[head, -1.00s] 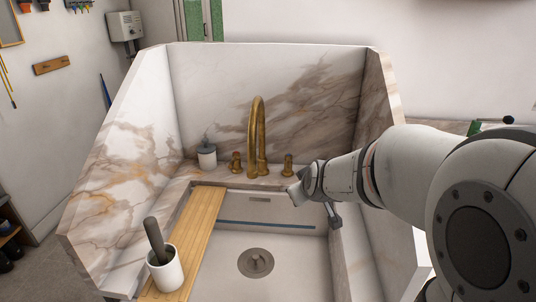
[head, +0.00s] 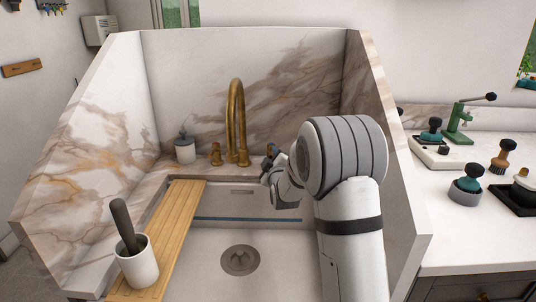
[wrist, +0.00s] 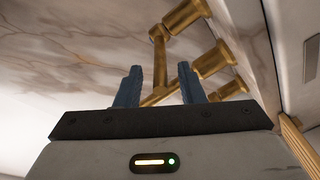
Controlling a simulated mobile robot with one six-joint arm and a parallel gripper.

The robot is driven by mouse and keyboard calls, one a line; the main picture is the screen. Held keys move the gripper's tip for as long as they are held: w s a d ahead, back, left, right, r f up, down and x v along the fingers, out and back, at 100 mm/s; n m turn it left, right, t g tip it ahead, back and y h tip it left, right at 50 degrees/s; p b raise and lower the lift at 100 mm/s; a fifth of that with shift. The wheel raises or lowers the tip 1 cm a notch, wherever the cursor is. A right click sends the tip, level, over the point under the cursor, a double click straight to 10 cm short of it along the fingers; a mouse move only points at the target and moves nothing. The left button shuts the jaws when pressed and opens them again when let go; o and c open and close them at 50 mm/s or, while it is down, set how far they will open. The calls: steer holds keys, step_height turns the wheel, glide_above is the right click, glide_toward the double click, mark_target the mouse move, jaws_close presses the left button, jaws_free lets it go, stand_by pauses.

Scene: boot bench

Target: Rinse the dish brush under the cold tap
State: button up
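The gold tap (head: 236,125) arches over the back of the white sink. Its left handle (head: 215,154) stands clear; its right handle is mostly hidden by my gripper and arm. My gripper (wrist: 159,82) is open and empty in the wrist view, its two blue fingers apart, with gold tap parts (wrist: 192,45) beyond them. In the head view my gripper (head: 267,166) is at the right handle; I cannot tell if they touch. A dark grey handle (head: 122,220) leans in a white cup (head: 140,266) at the front left; its lower end is hidden, so I cannot tell whether it is the dish brush.
The cup stands on a wooden board (head: 176,222) along the sink's left side. The sink basin (head: 205,245) is empty around its drain (head: 239,260). A soap bottle (head: 185,150) stands left of the tap. Marble walls enclose the sink; a counter (head: 450,235) with several tools lies right.

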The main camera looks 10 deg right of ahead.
mark_target(270, 151)
steer(key=shift+w, duration=2)
steer(key=shift+c, duration=0.4)
jaws_close()
